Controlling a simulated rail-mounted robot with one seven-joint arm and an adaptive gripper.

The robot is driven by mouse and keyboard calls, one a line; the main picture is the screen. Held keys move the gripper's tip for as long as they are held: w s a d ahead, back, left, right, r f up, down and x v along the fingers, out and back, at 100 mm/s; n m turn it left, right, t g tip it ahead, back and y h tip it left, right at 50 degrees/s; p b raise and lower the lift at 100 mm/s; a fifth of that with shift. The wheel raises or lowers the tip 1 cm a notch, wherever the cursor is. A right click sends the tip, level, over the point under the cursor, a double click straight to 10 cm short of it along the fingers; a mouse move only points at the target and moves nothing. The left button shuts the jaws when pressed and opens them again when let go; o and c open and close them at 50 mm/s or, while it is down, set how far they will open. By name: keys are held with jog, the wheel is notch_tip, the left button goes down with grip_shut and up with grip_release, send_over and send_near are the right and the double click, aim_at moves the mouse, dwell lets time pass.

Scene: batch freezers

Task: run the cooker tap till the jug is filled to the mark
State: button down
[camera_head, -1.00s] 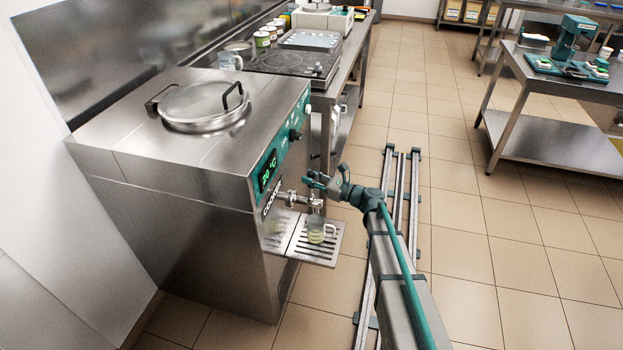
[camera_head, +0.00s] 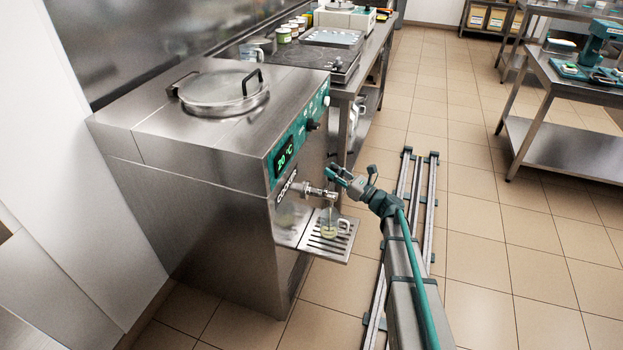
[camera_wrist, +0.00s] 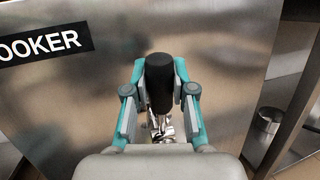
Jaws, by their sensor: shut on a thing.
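The cooker (camera_head: 215,150) is a steel box with a green panel reading 20 °C. Its tap (camera_head: 312,190) sticks out of the front. The clear jug (camera_head: 343,226) stands upright on the slotted drip tray (camera_head: 326,251) beneath the tap, with pale yellow-green liquid low in it. Its mark and the exact level are too small to read. My gripper (camera_head: 337,179) is at the tap. In the wrist view my gripper (camera_wrist: 160,95) is shut on the black tap handle (camera_wrist: 159,82), with shiny tap metal below. I cannot tell clearly whether liquid is flowing.
A lidded opening (camera_head: 222,92) is on the cooker's top. Behind it stands a counter with a dark hob (camera_head: 318,62), several jars and a tray (camera_head: 333,37). My floor rail (camera_head: 421,205) runs alongside. A steel table (camera_head: 565,90) stands at right, with clear floor between.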

jog(key=shift+d, duration=0.1)
dwell(0.3)
jog(key=c, duration=0.9)
grip_release()
jog(key=shift+c, duration=0.2)
jog(key=shift+s, duration=0.1)
jog(key=v, duration=1.2)
jog(key=shift+f, duration=0.25)
